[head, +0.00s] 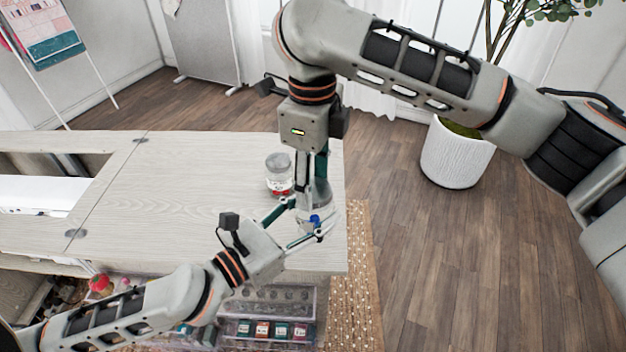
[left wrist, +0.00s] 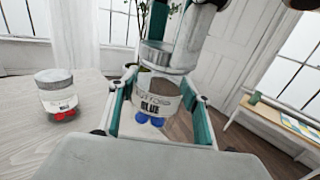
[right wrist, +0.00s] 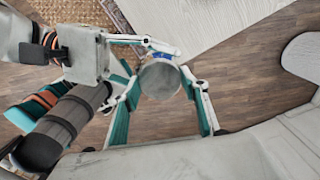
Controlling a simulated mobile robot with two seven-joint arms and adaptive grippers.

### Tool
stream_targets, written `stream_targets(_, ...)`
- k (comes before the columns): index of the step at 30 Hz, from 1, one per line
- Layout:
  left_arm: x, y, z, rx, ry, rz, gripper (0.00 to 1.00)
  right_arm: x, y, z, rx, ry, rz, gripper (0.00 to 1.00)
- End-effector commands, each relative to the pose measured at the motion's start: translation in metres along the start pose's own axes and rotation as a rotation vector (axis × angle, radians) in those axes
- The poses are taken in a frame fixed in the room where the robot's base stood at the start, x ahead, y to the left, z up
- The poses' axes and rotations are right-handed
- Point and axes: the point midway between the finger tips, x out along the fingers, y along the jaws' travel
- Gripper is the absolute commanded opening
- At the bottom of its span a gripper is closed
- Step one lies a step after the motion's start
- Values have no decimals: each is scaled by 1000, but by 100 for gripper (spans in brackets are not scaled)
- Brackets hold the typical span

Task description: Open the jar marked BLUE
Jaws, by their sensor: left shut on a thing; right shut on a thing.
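The jar marked BLUE (left wrist: 152,101) is clear glass with a white label and blue items in the bottom. My left gripper (head: 308,227) is shut around its body and holds it off the tabletop, near the table's right edge. A grey metal lid (left wrist: 168,60) shows at the jar's top. My right gripper (head: 312,186) comes down from above and is shut on the lid, whose round top shows between its fingers in the right wrist view (right wrist: 160,79).
Another jar (head: 279,175) with red contents and a grey lid stands on the pale wooden tabletop (head: 190,190), left of the grippers. A clear organiser (head: 268,328) sits below the front edge. A white planter (head: 455,155) stands on the floor at right.

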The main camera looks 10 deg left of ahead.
Motion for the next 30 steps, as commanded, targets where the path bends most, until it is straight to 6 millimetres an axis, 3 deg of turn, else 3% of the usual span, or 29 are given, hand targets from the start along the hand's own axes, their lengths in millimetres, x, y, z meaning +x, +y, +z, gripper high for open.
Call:
stream_targets(1,-1,-8,2,2,-7,-18,0,-2,-3,1,5,-4,-8,18)
stream_targets(30,0,-3,0,3,-2,-8,0,-23,-1,0,2,-2,-4,18)
